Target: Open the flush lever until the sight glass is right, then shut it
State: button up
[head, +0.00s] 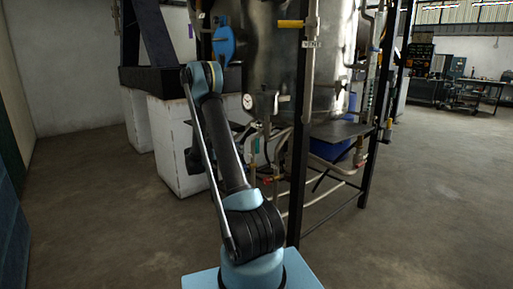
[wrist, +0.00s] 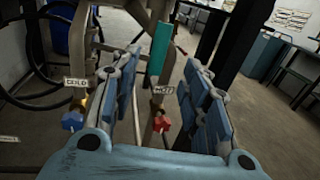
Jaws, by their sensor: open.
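In the wrist view my gripper (wrist: 162,60) is open, with one blue-padded finger on each side and nothing held. A teal upright handle (wrist: 160,45) shows beyond and between the fingers, apart from the pads as far as I can tell. Whether it is the flush lever I cannot tell. In the head view my arm stands before the steel tank (head: 275,65), and my fingers cannot be made out there. A thin upright tube (head: 380,85) at the rack's right side may be the sight glass; its level is too small to read.
In the wrist view, a red valve (wrist: 161,123) sits under a small label, and a blue valve (wrist: 72,120) is near the COLD label (wrist: 76,82). Dark rack posts (head: 299,130), pipes and a gauge (head: 247,102) crowd the tank. Floor at right (head: 440,200) is clear.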

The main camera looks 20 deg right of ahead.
aim_at(258, 144)
jog(key=d, duration=0.4)
jog(key=w+d, duration=0.1)
jog(key=d, duration=0.3)
jog(key=w+d, duration=0.1)
jog(key=d, duration=0.3)
jog(key=shift+d, duration=0.25)
grip_shut()
